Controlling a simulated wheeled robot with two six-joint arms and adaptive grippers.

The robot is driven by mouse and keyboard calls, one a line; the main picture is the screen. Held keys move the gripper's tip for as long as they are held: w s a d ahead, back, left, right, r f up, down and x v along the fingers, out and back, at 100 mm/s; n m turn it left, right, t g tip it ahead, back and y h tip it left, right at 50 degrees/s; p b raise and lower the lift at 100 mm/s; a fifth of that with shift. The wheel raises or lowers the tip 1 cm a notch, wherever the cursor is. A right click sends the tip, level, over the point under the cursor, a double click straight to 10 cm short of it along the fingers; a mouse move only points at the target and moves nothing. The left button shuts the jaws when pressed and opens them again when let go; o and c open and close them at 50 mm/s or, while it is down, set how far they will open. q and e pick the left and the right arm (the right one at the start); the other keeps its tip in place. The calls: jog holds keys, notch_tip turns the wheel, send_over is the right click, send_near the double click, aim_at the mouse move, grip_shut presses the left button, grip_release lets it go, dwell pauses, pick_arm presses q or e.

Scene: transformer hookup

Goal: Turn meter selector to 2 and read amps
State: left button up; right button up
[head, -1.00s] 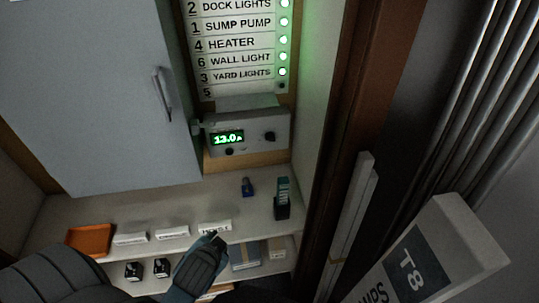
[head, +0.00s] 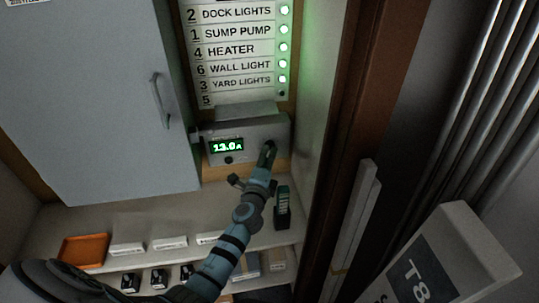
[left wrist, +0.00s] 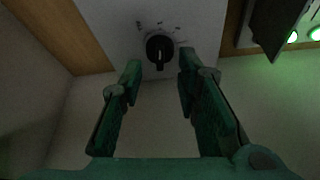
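The grey meter (head: 247,130) sits below the label board. Its green display (head: 227,146) appears to read 13.0 A. The black selector knob (left wrist: 160,50) shows in the left wrist view, with a pale pointer line toward the bottom of that picture. The marks around it are too small to read. My left gripper (head: 267,150) is at the meter's right side and covers the knob in the head view. In the left wrist view its two fingers (left wrist: 160,70) are apart, one on each side just below the knob, with nothing between them. My right gripper is out of view.
The label board (head: 236,55) has green lamps lit beside its upper rows; row 5 is blank and dark. A grey cabinet door (head: 95,110) stands left. A handset in a holder (head: 283,208), white label blocks (head: 170,243) and an orange tray (head: 83,251) are on the shelf.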

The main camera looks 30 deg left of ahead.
aim_at(270, 149)
pick_arm(q)
jog(key=x, duration=0.3)
jog(key=shift+b, duration=0.35)
grip_shut()
jog(key=shift+d+r+m+g+y+p, duration=0.2)
jog(key=shift+m+g+p, duration=0.55)
jog(key=shift+m+p, duration=1.1)
jog(key=shift+a+r+m+g+y+p, duration=0.1)
jog(key=shift+m+g+y+p, duration=0.2)
jog(key=shift+m+g+p, duration=1.4)
jog(key=shift+n+t+p, duration=0.45)
jog(key=shift+t+p, duration=0.3)
jog(key=shift+t, duration=0.2)
